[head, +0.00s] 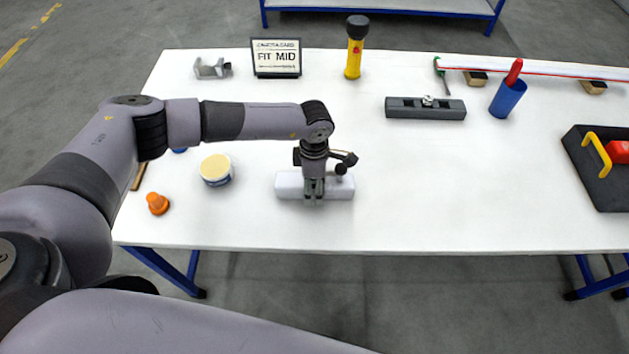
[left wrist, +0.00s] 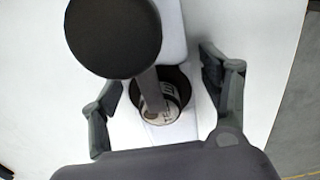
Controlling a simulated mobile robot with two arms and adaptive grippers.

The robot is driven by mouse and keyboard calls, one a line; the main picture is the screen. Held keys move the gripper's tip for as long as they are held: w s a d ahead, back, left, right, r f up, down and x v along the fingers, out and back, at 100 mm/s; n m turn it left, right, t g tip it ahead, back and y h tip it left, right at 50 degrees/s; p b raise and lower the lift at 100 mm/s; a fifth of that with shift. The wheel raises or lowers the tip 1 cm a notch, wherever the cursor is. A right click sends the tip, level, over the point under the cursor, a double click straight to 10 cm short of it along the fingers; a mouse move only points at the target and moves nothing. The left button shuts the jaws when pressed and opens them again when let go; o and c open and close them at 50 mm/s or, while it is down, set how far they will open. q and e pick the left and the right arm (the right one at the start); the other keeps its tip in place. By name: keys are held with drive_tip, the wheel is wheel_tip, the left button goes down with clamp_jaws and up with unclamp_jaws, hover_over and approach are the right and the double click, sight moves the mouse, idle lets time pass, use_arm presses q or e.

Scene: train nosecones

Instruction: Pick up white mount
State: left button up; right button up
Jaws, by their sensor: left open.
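In the left wrist view the open fingers of the left gripper (left wrist: 163,112) stand on either side of the white mount (left wrist: 205,118). A dark round recess with a printed round piece shows between them. A black disc covers part of that view. I cannot tell whether the fingers touch the block. My right gripper is not in view.
A grey fixture (head: 425,108), a blue cup (head: 507,98) and a black tray (head: 598,190) lie to the right. The table front right of the mount is clear.

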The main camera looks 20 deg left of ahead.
use_arm(q)
drive_tip(key=shift+f, duration=0.1)
drive_tip(key=shift+c, duration=0.4)
drive_tip(key=c, duration=1.3)
